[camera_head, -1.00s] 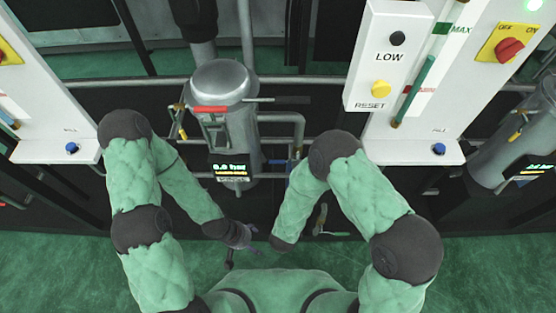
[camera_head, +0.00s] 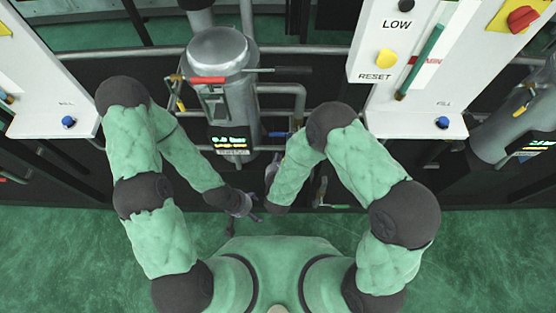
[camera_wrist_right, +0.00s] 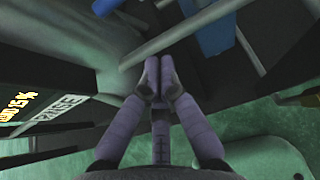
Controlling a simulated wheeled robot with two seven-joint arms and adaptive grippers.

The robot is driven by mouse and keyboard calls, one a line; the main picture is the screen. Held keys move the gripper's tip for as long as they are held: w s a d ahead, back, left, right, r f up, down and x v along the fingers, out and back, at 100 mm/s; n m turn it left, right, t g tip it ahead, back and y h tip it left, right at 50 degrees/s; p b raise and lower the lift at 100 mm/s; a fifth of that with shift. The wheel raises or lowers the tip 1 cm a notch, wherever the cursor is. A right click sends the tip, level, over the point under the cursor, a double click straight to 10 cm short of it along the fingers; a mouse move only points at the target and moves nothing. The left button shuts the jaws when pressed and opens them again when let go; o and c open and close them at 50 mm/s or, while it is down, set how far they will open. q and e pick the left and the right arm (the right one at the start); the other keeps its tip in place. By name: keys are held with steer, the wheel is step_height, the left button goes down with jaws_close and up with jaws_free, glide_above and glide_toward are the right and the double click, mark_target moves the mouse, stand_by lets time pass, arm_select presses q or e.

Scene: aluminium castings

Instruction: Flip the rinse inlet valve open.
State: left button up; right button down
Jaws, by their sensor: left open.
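Blue valve parts (camera_head: 278,134) show on the pipework right of the grey cylinder; in the right wrist view a blue piece (camera_wrist_right: 207,28) lies beyond the fingertips. I cannot tell for sure whether this is the rinse inlet valve's handle, or its position. My right gripper (camera_wrist_right: 158,72) has its fingers together, with nothing visible between them, below and left of the blue piece and apparently apart from it. It also shows in the head view (camera_head: 271,172), partly behind my forearm. My left gripper (camera_head: 246,205) is open and empty, lower and to the left.
The grey cylinder (camera_head: 222,48) carries a red handle (camera_head: 207,80) and a display (camera_head: 230,139). A RINSE label (camera_wrist_right: 62,110) is left in the wrist view. A green-handled lever (camera_head: 335,206) sits low right. A white panel (camera_head: 384,103) holds buttons. Green floor is clear nearby.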

mark_target(285, 133)
steer(key=w+b, duration=0.2)
steer(key=w, duration=0.4)
steer(key=shift+r, duration=0.3)
steer(key=shift+w+a, duration=0.1)
